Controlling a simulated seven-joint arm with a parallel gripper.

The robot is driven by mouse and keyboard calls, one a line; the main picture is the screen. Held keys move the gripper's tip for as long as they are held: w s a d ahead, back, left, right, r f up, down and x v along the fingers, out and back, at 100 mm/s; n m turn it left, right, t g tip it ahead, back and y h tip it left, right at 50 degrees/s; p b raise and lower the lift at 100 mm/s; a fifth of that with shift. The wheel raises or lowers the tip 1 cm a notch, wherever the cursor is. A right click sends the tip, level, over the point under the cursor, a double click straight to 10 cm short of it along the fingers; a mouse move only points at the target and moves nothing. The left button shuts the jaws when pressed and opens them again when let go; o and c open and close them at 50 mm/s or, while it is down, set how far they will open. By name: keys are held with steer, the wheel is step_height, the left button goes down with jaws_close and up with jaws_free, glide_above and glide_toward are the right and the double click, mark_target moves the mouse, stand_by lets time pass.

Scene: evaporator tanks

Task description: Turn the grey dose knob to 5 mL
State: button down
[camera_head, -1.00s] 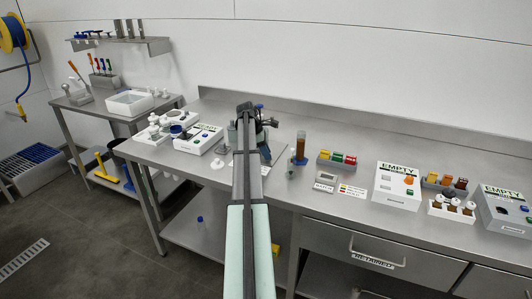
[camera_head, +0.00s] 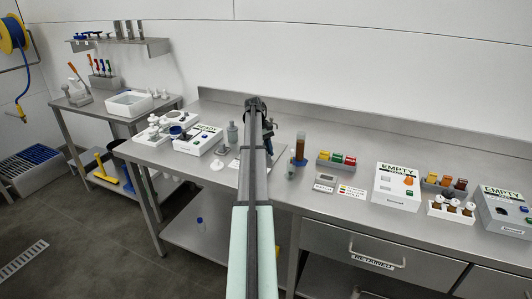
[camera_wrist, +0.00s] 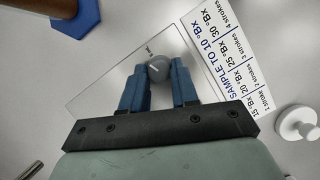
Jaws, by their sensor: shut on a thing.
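The grey dose knob (camera_wrist: 158,64) shows in the upper middle of the wrist view, round, with a pale line on its face. My gripper (camera_wrist: 157,74) has blue fingers on either side of the knob and is shut on it. A small dark marking lies on the clear or pale plate just above the knob; it is too small to read. A grey bottle (camera_head: 232,132) stands left of my arm there.
A printed card (camera_wrist: 226,66) with Bx values and strokes lies right of the knob. A white round piece (camera_wrist: 298,122) is at the right edge. A blue-footed brown cylinder (camera_head: 300,146) stands right of my arm. White EMPTY boxes (camera_head: 396,186) stand further right.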

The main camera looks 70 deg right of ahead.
steer(key=shift+m+y, duration=0.3)
steer(key=shift+m, duration=0.4)
steer(key=c, duration=0.9)
jaws_free()
steer(key=shift+o, duration=0.2)
